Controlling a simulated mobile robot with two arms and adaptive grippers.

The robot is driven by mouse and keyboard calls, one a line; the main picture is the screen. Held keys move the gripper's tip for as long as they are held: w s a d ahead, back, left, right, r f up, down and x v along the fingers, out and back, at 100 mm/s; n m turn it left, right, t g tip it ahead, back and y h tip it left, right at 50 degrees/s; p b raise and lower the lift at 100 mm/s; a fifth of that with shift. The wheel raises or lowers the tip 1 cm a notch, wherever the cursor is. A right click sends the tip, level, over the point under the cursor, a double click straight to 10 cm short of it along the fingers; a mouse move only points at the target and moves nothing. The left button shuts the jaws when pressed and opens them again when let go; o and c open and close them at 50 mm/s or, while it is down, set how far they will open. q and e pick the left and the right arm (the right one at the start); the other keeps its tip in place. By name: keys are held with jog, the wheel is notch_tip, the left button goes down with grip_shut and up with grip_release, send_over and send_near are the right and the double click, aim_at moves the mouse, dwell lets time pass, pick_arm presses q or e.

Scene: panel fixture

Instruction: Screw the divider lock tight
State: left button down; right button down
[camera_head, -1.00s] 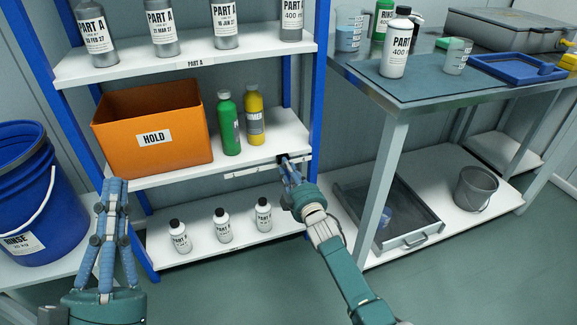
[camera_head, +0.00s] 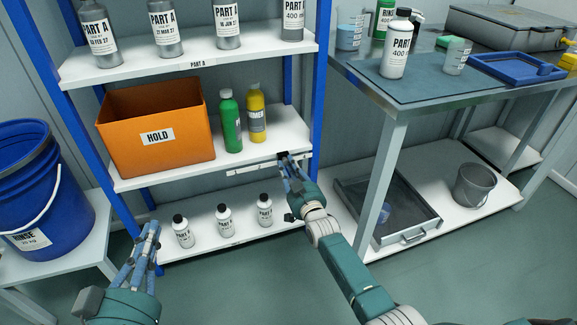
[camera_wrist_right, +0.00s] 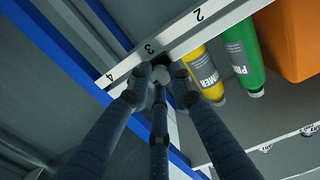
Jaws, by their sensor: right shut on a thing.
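On the middle shelf stand an orange HOLD box (camera_head: 190,155), a green bottle (camera_head: 230,125) and a yellow bottle (camera_head: 256,120). Three small white bottles (camera_head: 224,222) stand below. A blue shelf post (camera_head: 318,100) and a workbench (camera_head: 390,98) are close to the right arm.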

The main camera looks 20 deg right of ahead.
pick_arm(q)
jog(key=shift+f, duration=0.3)
pick_arm(e)
jog(key=shift+s+a+f+m, duration=0.1)
jog(key=shift+f+m, duration=0.25)
jog(key=shift+m, duration=0.05)
jog(key=shift+f, duration=0.1)
jog(key=c, duration=1.6)
grip_release()
pick_arm(q)
jog(key=shift+f, duration=0.1)
pick_arm(e)
jog(key=shift+o, duration=0.2)
pick_arm(q)
jog(key=shift+a, duration=0.1)
pick_arm(e)
jog(key=shift+r, duration=0.2)
jog(key=s, duration=1.2)
jog(key=shift+d, duration=0.2)
